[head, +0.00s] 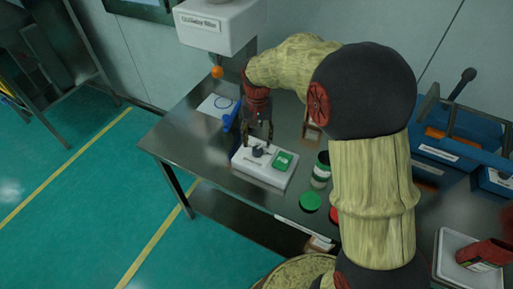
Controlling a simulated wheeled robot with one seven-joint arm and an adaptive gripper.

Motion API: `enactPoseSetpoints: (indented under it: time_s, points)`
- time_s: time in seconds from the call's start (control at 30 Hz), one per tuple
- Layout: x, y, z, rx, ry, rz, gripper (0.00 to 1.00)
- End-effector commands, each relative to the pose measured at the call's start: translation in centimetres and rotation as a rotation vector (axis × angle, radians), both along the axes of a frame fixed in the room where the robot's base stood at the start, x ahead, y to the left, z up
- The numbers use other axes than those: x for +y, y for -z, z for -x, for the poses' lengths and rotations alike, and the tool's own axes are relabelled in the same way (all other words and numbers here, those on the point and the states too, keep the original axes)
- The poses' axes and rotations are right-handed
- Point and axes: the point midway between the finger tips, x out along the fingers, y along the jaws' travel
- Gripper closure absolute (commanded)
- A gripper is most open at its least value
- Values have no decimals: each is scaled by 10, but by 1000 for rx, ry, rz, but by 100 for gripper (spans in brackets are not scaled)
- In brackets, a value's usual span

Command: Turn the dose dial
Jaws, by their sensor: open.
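The dose dial (258,151) is a small dark knob on top of a white box (264,173) that stands near the front edge of the metal table. My gripper (258,141) points down just above the dial. Its two dark fingers are apart, one on each side of the dial in this view. I cannot tell whether either finger touches the dial. A green panel (283,161) is on the box to the right of the dial.
A white machine (215,24) with an orange tip hangs behind the table. A blue item (231,119) lies left of my gripper. A jar (321,172) and a green lid (310,201) stand right of the box. Blue bins (450,150) are far right. The table's left end (180,140) is clear.

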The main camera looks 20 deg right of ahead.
Motion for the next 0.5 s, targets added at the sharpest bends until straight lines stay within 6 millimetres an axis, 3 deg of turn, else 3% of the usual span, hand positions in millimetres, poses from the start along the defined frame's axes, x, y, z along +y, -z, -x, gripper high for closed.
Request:
enactPoseSetpoints:
  time_s: [0.23, 0.5]
  points:
    - [0, 39, 0, 0, -1, 0, 51]
    - [0, 53, 0, -1, -1, 0, 51]
